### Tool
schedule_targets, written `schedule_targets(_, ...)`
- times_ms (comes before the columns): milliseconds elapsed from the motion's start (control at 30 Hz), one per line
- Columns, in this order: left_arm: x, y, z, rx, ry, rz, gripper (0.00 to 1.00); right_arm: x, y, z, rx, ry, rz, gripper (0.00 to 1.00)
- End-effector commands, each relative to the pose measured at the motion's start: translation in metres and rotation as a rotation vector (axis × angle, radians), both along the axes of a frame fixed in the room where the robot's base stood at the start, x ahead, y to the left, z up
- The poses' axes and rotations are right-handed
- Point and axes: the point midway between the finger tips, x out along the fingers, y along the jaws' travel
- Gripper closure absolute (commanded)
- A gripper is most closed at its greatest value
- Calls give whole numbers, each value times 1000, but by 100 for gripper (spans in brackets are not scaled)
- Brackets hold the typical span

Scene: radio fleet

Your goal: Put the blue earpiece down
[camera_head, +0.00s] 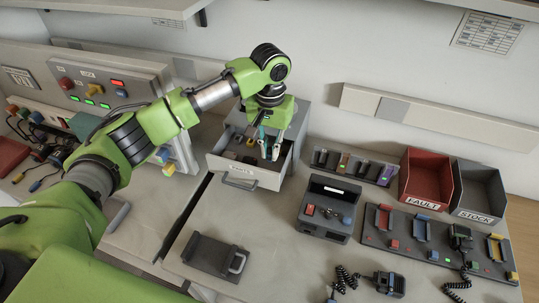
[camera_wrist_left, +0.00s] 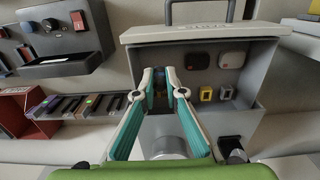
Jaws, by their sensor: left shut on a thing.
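My left gripper (camera_head: 268,147) reaches down over an open grey drawer (camera_head: 268,181) under a small cabinet. In the left wrist view the gripper (camera_wrist_left: 159,84) has its teal-lined fingers closed together at the drawer. A small dark bluish piece (camera_wrist_left: 159,72) shows between the fingertips, most likely the blue earpiece; the fingers hide most of it. The drawer front (camera_wrist_left: 200,33) carries a label. Inside lie a red-marked piece (camera_wrist_left: 198,60), a pale piece (camera_wrist_left: 233,59) and yellow pieces (camera_wrist_left: 206,94). My right gripper is not in view.
A red FAULT bin (camera_head: 421,181) and a grey STOCK bin (camera_head: 479,193) stand at the right. A dark device (camera_head: 327,208) with buttons and a charging rack (camera_head: 435,240) stand on the bench. A black tray (camera_head: 213,257) lies in front. Bare bench lies between them.

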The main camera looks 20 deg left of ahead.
Motion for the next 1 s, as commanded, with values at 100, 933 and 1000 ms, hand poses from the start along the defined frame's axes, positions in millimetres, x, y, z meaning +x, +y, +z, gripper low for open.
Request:
schedule_targets(100,2,3,-14,4,5,0,100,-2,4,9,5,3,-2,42)
schedule_targets(933,3,2,-43,2,1,1,72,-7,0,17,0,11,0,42)
schedule_targets(1000,2,2,-43,2,1,1,72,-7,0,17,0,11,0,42)
